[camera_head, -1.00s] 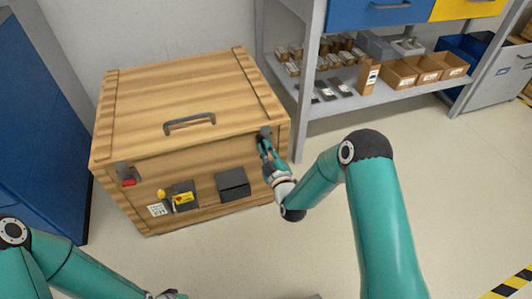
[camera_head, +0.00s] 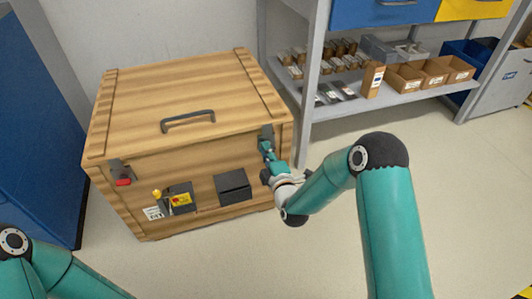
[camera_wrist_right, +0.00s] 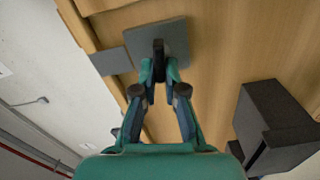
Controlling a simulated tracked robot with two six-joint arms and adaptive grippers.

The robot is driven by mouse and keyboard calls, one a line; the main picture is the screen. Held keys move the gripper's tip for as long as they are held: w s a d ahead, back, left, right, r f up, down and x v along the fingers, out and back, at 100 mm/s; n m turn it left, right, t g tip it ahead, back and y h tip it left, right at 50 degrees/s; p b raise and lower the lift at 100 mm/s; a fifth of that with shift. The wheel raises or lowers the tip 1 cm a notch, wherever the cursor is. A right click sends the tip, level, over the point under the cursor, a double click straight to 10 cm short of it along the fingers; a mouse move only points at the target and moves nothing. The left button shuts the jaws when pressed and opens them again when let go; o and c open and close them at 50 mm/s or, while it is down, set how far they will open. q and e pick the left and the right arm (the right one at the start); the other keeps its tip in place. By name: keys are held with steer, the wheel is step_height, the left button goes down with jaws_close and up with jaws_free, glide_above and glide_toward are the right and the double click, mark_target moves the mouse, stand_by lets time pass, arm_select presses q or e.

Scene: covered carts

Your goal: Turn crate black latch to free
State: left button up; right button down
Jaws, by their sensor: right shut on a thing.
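The wooden crate (camera_head: 190,92) stands on the floor with its lid down. Its black latch sits at the upper right of the front face, on a grey plate (camera_head: 266,132). My right gripper (camera_head: 266,149) is at this latch. In the right wrist view the fingertips of the gripper (camera_wrist_right: 158,72) are shut on the dark latch handle (camera_wrist_right: 158,48), in front of the grey plate. The fingers partly hide the handle in the head view. A second latch with a red handle (camera_head: 123,182) is at the upper left of the front. My left gripper is out of view.
A dark box (camera_head: 232,187) sticks out of the crate front, left of my right gripper. A grey lid handle (camera_head: 188,121) is on top. A metal shelf (camera_head: 400,100) with boxes stands at the right, a blue cabinet (camera_head: 40,120) at the left. Floor in front is clear.

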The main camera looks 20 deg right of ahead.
steer(key=shift+s+a+f, duration=0.1)
steer(key=shift+a+f, duration=0.05)
steer(key=shift+a, duration=0.1)
steer(key=c, duration=1.5)
jaws_free()
steer(key=shift+o, duration=1.3)
steer(key=shift+d, duration=0.1)
steer(key=s, duration=1.2)
steer(key=shift+d, duration=0.25)
steer(key=shift+w, duration=0.1)
